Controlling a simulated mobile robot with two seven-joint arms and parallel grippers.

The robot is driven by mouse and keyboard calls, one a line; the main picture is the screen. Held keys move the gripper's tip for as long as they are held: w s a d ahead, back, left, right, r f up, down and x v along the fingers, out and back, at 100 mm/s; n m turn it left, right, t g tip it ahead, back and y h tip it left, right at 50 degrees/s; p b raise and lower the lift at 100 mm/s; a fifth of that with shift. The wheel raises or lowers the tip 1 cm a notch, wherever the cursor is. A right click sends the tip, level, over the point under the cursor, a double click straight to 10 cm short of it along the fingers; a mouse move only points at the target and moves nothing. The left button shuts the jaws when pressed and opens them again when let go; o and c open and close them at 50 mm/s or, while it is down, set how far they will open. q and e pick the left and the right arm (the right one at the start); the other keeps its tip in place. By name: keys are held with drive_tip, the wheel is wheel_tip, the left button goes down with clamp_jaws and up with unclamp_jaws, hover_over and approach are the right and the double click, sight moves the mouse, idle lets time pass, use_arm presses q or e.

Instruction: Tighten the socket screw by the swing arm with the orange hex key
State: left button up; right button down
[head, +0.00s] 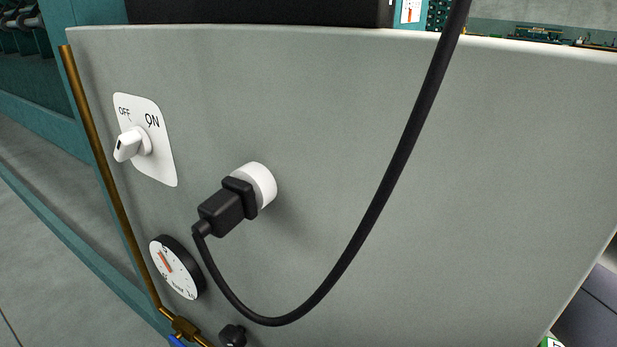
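The orange hex key, the socket screw and the swing arm cannot be made out in the head view. Neither of my grippers shows in it. The view is filled by a grey panel (480,190) carrying a switch, a plug and a gauge.
A white OFF/ON switch (133,143) sits at the panel's upper left. A black plug (228,206) is in a white round socket (262,184), and its black cable (372,215) loops across the panel. A round gauge (176,267), a brass pipe (105,170) and a black knob (232,335) are lower left.

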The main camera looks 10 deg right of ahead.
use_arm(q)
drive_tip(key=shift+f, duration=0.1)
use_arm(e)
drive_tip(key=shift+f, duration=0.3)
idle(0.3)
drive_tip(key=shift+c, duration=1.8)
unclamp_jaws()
use_arm(q)
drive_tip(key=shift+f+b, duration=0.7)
drive_tip(key=shift+b, duration=0.1)
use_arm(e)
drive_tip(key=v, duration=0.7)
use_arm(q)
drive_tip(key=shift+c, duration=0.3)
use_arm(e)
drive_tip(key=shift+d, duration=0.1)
